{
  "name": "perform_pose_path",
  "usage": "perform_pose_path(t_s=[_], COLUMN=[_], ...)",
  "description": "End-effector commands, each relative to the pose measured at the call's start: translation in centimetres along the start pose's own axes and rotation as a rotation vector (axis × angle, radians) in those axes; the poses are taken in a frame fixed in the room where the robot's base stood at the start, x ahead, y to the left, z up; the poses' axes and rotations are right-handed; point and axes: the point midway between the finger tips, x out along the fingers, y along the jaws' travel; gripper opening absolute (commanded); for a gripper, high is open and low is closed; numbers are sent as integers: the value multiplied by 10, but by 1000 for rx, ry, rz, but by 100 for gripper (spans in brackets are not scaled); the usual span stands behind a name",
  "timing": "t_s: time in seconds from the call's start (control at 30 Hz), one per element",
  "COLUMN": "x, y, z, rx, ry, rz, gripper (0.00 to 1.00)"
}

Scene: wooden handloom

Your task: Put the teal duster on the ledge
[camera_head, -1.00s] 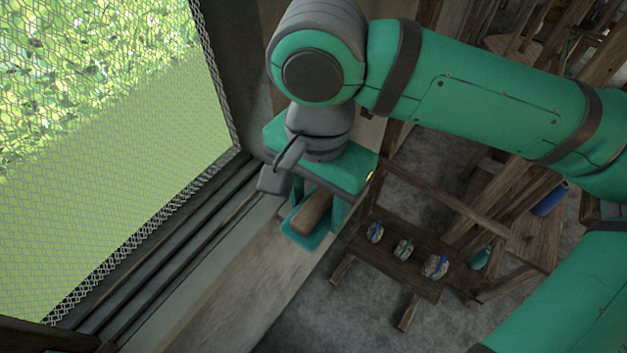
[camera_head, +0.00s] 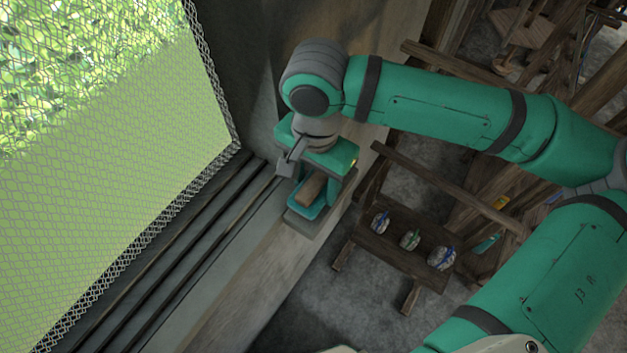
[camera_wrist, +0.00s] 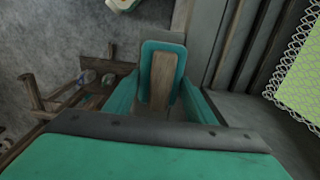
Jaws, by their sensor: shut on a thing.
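The teal duster (camera_head: 299,208), a teal slab with a brown wooden handle, is between the fingers of my gripper (camera_head: 312,190). In the wrist view the duster (camera_wrist: 164,47) also sits between the two teal fingers of my gripper (camera_wrist: 158,90), its handle running lengthwise. A grey layer shows along its outer edge. My gripper is shut on it and points down over the ledge (camera_head: 225,292) beneath the mesh window. The duster is near the ledge's right edge. I cannot tell whether its underside touches the ledge.
The mesh window (camera_head: 110,150) and its dark frame rails lie left of the ledge. Down on the right, a low wooden bench (camera_head: 385,245) holds several pale bundles. Wooden loom beams (camera_head: 460,190) stand beyond it. The ledge's near part is bare.

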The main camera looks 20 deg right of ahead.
Motion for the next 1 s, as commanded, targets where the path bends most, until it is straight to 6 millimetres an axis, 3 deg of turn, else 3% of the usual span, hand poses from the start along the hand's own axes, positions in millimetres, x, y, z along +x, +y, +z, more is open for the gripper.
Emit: perform_pose_path(t_s=[0.1, 0.53, 0.57, 0.63, 1.0], x=[10, 15, 15, 15, 12], y=[1, 2, 3, 3, 3], z=[0, -1, -1, -2, -2], rx=[2, 5, 6, 7, 8], ry=[1, 0, 0, 1, 3], rz=[-1, 0, 0, 0, -1], gripper=[22, 22, 52, 69, 69])
